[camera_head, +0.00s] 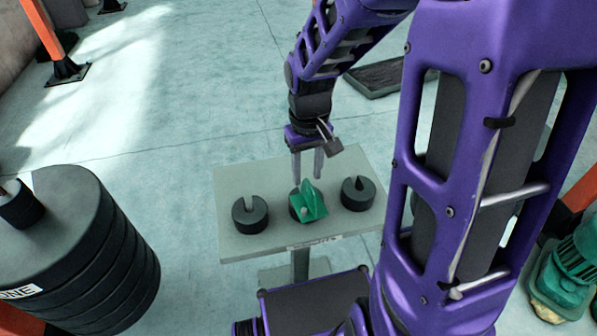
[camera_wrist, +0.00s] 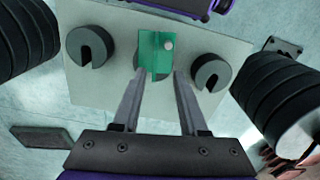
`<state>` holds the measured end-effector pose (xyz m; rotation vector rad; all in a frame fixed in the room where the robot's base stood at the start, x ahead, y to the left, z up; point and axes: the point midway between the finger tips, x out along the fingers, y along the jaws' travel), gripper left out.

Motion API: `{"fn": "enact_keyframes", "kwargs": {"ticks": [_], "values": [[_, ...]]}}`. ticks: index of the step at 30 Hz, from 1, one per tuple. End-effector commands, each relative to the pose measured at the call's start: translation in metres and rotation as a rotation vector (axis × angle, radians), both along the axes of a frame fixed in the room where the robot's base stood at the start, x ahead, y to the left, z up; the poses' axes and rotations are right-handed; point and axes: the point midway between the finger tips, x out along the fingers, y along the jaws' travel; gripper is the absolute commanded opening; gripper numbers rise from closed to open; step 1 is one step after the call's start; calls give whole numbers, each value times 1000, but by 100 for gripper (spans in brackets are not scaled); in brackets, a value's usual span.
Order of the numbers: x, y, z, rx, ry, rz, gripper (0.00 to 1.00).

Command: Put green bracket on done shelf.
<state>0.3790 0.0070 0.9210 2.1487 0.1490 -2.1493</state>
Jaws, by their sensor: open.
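The green bracket (camera_head: 310,204) rests on the middle of the small grey table, on or against a dark round piece that it mostly hides. In the wrist view the bracket (camera_wrist: 155,52) shows a flat green plate with a pale round knob. My gripper (camera_head: 307,174) points down above the bracket, its two fingers apart and empty. In the wrist view the fingertips lie toward the bracket's near edge; I cannot tell whether they touch it. A black ribbed drum (camera_head: 75,240) at the left bears a white label partly reading "ONE", which may mark the done shelf.
On the grey table (camera_head: 230,180), a slotted dark disc (camera_head: 250,215) stands left of the bracket and another dark disc (camera_head: 358,194) right of it. A small dark cylinder (camera_head: 18,206) sits on the drum. A dark flat tray (camera_head: 375,78) lies on the floor behind.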

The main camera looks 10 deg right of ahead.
Motion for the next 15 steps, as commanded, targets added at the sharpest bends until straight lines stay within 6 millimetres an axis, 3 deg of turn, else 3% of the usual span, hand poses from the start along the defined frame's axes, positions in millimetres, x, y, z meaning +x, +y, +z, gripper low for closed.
{"fn": "enact_keyframes", "kwargs": {"ticks": [3,10,15], "values": [[0,0,-21,1,2,0,42],[0,-1,-36,1,2,0,42],[2,-7,-62,2,3,-1,42]]}}
